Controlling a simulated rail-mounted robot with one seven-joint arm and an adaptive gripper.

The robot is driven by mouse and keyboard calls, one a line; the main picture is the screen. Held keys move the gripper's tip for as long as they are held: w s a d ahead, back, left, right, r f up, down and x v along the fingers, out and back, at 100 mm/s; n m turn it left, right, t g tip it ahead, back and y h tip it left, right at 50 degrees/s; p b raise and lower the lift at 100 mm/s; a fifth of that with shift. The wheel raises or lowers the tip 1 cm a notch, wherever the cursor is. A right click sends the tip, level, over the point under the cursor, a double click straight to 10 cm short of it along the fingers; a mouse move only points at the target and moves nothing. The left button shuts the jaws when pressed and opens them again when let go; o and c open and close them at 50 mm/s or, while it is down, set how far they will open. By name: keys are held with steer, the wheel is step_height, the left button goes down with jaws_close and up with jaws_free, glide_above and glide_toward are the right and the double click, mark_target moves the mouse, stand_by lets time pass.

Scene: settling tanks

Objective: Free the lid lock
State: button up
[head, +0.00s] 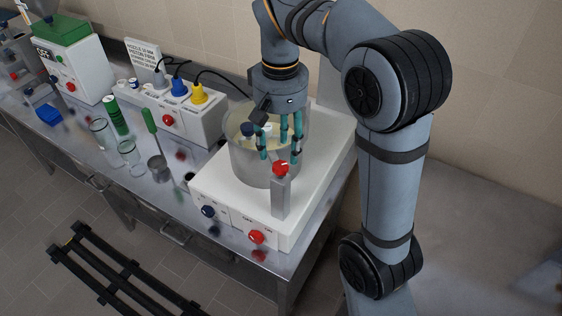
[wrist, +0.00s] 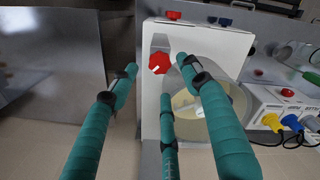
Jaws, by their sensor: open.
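A red faceted knob (head: 281,168) tops a grey upright post (head: 280,197) at the front right of a white machine (head: 318,178); I take it to be the lid lock. In the wrist view the red knob (wrist: 159,63) bears a white mark. A clear round vessel (head: 248,168) with cream-coloured contents stands on the machine beside the post.
The machine's front carries a blue knob (head: 208,211) and a red button (head: 257,237). Left of it are a socket box (head: 190,118) with blue and yellow plugs, a metal beaker (head: 158,168) and glassware (head: 129,152). The wall is close behind the machine.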

mark_target(280, 165)
step_height(280, 165, down, 5)
steer(key=shift+f, duration=0.15)
steer(key=c, duration=0.3)
steer(key=c, duration=0.8)
jaws_close()
